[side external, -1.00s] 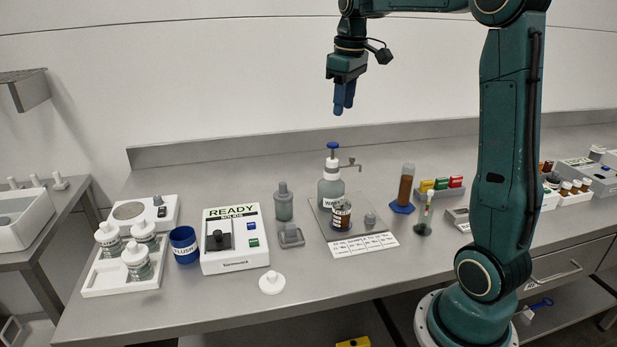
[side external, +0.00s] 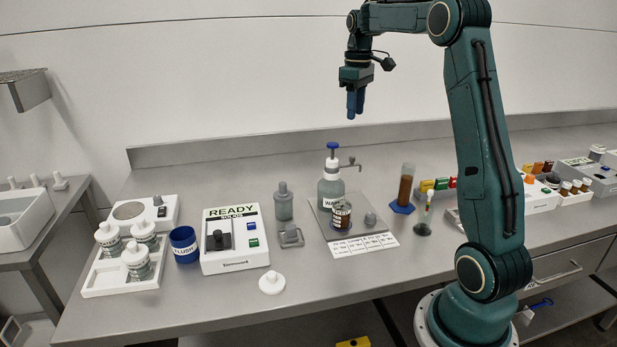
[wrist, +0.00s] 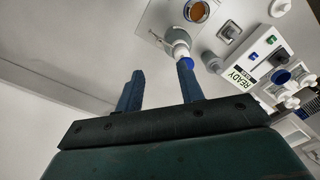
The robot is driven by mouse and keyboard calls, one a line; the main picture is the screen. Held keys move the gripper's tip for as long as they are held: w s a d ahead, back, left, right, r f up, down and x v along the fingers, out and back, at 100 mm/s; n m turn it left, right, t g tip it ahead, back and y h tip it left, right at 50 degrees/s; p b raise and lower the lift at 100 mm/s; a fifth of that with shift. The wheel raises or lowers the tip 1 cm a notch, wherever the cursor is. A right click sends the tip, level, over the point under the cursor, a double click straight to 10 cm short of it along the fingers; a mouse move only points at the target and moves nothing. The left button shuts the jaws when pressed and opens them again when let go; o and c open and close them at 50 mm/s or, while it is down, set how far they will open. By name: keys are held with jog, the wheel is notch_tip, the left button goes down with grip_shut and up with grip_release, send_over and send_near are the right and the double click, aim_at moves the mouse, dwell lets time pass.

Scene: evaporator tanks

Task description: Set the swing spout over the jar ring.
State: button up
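The swing spout (side external: 350,163) is a thin grey arm with a small knob, at the neck of a white-topped bottle (side external: 330,192) with a blue pump cap. It points right, behind the jar and not above it. An amber jar (side external: 341,215) with a pale label stands on a grey plate (side external: 322,222) in front of the bottle. I cannot make out a separate ring around it. My gripper (side external: 355,117) hangs high above and behind the bottle, empty. In the wrist view its two blue fingers (wrist: 160,88) are apart, with the blue cap (wrist: 186,63) near the right finger.
A white READY instrument (side external: 236,240), a grey bottle (side external: 283,203) and a blue cup (side external: 184,245) stand to the left. A brown cylinder (side external: 405,186) stands to the right. A card strip (side external: 362,245) lies in front of the plate. The air around my gripper is clear.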

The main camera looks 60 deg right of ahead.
aim_at(352, 157)
notch_tip(352, 157, down, 13)
jog(key=shift+r, duration=0.1)
dwell(0.5)
grip_shut()
